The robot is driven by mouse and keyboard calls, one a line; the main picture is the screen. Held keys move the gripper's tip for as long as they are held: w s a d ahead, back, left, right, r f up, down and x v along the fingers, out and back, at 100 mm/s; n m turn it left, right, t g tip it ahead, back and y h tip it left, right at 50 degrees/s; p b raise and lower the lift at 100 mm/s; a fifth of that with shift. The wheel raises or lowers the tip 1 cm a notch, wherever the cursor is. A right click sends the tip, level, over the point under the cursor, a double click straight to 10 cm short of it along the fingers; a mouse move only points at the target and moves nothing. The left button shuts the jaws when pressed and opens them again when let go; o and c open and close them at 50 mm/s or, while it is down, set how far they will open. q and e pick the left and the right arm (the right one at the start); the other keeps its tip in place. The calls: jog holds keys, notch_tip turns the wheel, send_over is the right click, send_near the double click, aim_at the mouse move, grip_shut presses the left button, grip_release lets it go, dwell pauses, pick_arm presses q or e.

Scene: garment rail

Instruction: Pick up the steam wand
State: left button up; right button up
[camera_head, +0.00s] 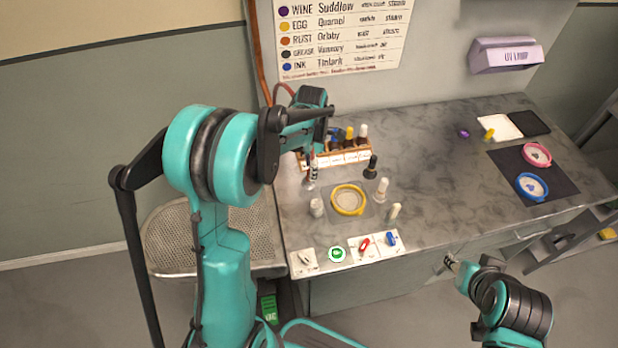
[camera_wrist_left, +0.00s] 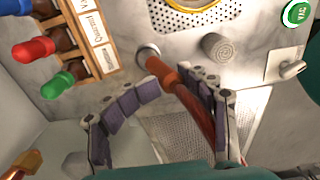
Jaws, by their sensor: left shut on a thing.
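The steam wand (camera_wrist_left: 187,98) is a slim orange-red piece with a pale metal end in the left wrist view. It runs between the two dark padded fingers of my left gripper (camera_wrist_left: 172,78), which is shut on it. In the head view the wand (camera_head: 311,181) shows as a small pale tip below my left gripper (camera_head: 313,160), at the counter's left part beside the bottle rack. The forearm hides most of the grip there. My right gripper (camera_head: 452,265) is low on the right, in front of the counter and far from the wand; its finger opening is unclear.
A wooden rack (camera_head: 345,156) of droppers stands just right of the left gripper. A yellow ring (camera_head: 348,199) and several small bottles are nearby. Switches (camera_head: 362,247) line the front edge. A perforated board (camera_head: 172,238) lies left. The counter's middle right is clear.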

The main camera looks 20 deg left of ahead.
aim_at(307, 177)
pick_arm(q)
jog(key=shift+w+d+f, duration=0.15)
jog(key=shift+w+f, duration=0.05)
jog(key=shift+f, duration=0.35)
jog(key=f+b, duration=0.1)
jog(key=f, duration=0.1)
jog(key=a+f, duration=0.1)
jog(key=f, duration=0.1)
jog(key=shift+a+b, duration=0.2)
jog(key=shift+b, duration=0.15)
jog(key=shift+s+f, duration=0.15)
jog(key=shift+f, duration=0.1)
jog(key=shift+d, duration=0.25)
jog(key=shift+w+d, duration=0.1)
jog(key=shift+w, duration=0.15)
jog(key=shift+c, duration=0.6)
jog(key=c, duration=0.5)
jog(key=shift+s, duration=0.1)
grip_shut()
